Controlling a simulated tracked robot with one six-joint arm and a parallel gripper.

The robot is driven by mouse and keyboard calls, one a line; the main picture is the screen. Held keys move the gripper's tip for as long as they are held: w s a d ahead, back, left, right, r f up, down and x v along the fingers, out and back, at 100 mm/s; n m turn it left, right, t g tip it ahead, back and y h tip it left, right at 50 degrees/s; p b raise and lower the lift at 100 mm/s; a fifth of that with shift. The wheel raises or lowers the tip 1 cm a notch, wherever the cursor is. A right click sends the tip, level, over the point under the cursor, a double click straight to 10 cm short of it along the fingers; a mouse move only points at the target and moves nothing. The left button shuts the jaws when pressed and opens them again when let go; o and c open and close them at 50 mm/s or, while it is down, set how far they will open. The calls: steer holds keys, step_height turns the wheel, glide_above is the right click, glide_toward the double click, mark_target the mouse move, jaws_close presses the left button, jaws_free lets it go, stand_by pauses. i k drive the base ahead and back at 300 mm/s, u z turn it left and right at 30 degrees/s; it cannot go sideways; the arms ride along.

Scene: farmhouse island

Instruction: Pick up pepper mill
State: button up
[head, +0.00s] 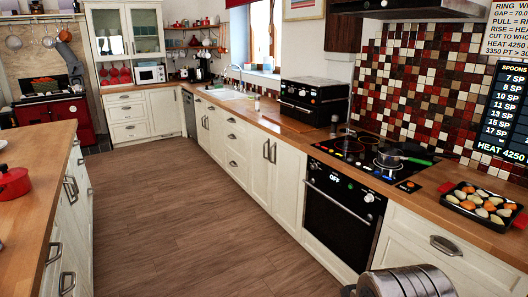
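I cannot make out a pepper mill for certain. A small, dark upright item (334,122) stands on the right-hand counter, between the black countertop oven and the cooktop; it is too small to identify. No gripper fingers show in the head view. A grey ribbed metal cylinder is cut off by the bottom edge at the right; I cannot tell whether it is part of my arm.
A wooden-topped island (28,150) with a red pot (13,183) stands left. The floor (185,205) between is clear.

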mark_target(334, 125)
steer(key=u, duration=0.05)
steer(key=i, duration=3.85)
steer(key=z, duration=0.05)
